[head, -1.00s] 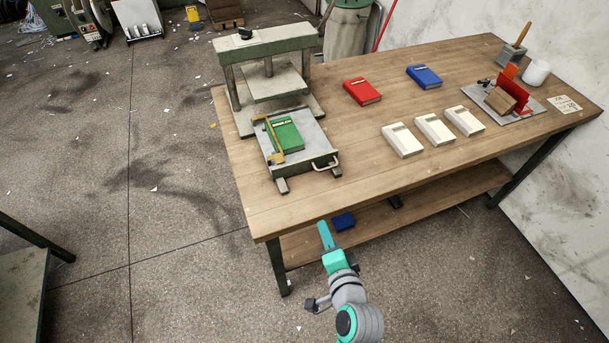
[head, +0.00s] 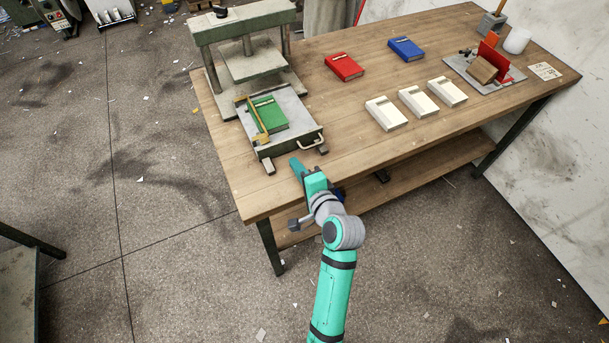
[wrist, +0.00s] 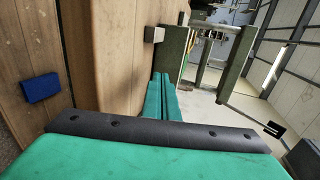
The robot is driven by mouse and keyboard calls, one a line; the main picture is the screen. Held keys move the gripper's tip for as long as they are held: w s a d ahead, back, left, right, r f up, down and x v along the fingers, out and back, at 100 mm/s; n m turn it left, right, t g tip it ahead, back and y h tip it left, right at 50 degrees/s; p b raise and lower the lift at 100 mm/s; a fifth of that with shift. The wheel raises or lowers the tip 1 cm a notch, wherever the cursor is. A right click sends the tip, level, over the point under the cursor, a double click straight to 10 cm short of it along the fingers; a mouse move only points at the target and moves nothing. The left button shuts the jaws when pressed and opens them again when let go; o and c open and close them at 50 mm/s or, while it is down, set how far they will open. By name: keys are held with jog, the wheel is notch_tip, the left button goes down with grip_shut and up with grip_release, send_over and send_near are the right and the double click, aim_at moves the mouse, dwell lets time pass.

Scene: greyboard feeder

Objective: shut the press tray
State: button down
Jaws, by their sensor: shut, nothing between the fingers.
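The press (head: 245,62) stands at the left end of the wooden table. Its tray (head: 287,135) is pulled out toward the front edge, with a metal handle (head: 312,144) on its front. A green book (head: 268,115) lies on the tray beside a brass-coloured bar (head: 256,120). My gripper (head: 295,163) is shut and empty, just in front of the tray and near the table's front edge, apart from the handle as far as I can tell. In the wrist view its closed fingers (wrist: 162,98) point toward the press frame.
A red book (head: 344,67), a blue book (head: 406,49) and three cream books (head: 418,102) lie to the right on the table (head: 350,140). A metal plate with a red fixture (head: 488,56) stands farther right. A blue book (wrist: 41,87) lies on the lower shelf.

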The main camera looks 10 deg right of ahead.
aim_at(285, 148)
jog(key=shift+r+x, duration=0.2)
jog(key=shift+x, duration=0.6)
jog(key=shift+r+x, duration=0.15)
jog(key=shift+x, duration=0.6)
jog(key=shift+r+x, duration=0.2)
jog(key=shift+x, duration=0.6)
jog(key=shift+w+a, duration=0.1)
jog(key=shift+w, duration=0.1)
